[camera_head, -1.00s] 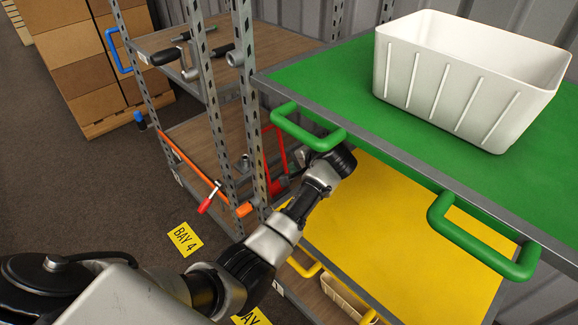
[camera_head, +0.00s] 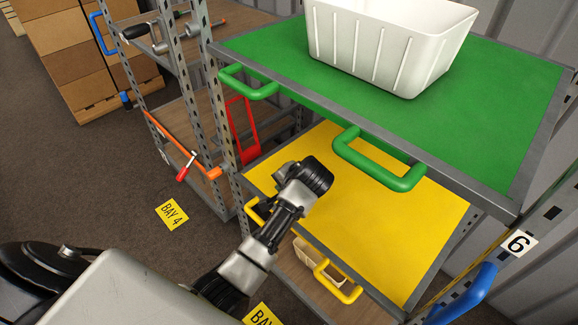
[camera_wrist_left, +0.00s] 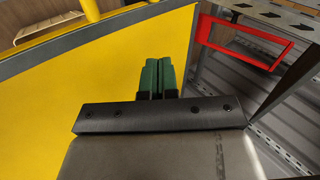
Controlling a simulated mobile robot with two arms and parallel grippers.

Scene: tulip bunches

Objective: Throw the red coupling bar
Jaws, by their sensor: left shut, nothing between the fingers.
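A red rectangular frame-shaped bar (camera_head: 254,132) stands at the side of the shelving, left of the yellow shelf, in the head view. It also shows at upper right in the wrist view (camera_wrist_left: 238,57). Left of it, a small red grip (camera_head: 186,172) sits by an orange bar (camera_head: 168,137); I cannot tell which red piece is the coupling bar. My left gripper (camera_wrist_left: 157,78) is shut and empty, its green-dark fingers together, apart from the red frame. In the head view my left arm's end is over the yellow shelf; its fingertips are hidden. My right gripper is out of view.
A green shelf (camera_head: 500,110) with green handles (camera_head: 385,175) overhangs the yellow shelf (camera_head: 400,230). A white bin (camera_head: 385,50) stands on the green shelf. A yellow handle (camera_head: 335,285) and a blue handle (camera_head: 470,295) stick out low. Floor is clear at left.

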